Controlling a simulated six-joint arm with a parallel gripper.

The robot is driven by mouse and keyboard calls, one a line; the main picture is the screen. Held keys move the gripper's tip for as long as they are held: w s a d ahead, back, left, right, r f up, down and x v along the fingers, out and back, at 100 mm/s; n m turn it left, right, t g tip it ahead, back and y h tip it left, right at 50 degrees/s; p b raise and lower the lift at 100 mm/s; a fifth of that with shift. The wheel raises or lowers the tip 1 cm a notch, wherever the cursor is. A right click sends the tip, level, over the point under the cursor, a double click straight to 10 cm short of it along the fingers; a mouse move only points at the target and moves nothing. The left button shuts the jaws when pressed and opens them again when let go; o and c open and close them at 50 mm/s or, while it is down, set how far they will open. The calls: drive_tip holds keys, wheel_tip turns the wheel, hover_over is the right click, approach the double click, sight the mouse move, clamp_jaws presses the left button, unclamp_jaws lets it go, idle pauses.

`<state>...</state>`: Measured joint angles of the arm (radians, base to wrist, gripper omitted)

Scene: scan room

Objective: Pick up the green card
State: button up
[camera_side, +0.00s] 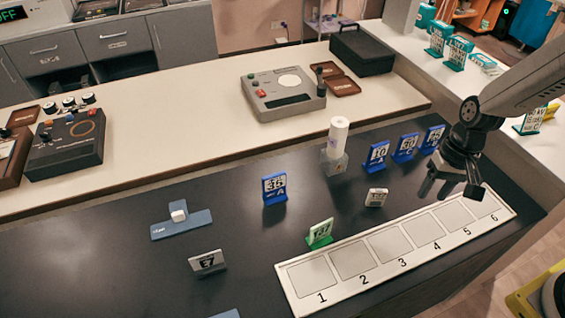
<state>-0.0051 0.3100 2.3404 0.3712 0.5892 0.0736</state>
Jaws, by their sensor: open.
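A small green card (320,233) stands upright and tilted on the dark table, just behind the left end of a white strip with numbered squares (283,279).
More green cards (458,54) stand on the far right counter.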

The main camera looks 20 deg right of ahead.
drive_tip(key=w+a+f+m+g+y, duration=0.2)
drive_tip(key=w+a+f+m+y, duration=0.1)
drive_tip(key=a+f+m+y, duration=0.3)
drive_tip(key=m+y, duration=0.4)
drive_tip(key=m, duration=0.1)
approach(309, 239)
drive_tip(key=shift+s+d+r, duration=0.2)
drive_tip(key=shift+s+d, duration=0.15)
drive_tip(key=shift+d, duration=0.2)
drive_tip(key=shift+s+d+r, duration=0.25)
drive_tip(key=shift+s+d, duration=0.15)
drive_tip(key=shift+d, duration=0.1)
drive_tip(key=shift+w+a+f+m+t+y, duration=0.4)
drive_tip(key=shift+w+f+m+t+y, duration=0.1)
drive_tip(key=shift+w+y, duration=0.1)
drive_tip(key=shift+s+x, duration=0.2)
drive_tip(key=shift+x, duration=3.65)
clamp_jaws()
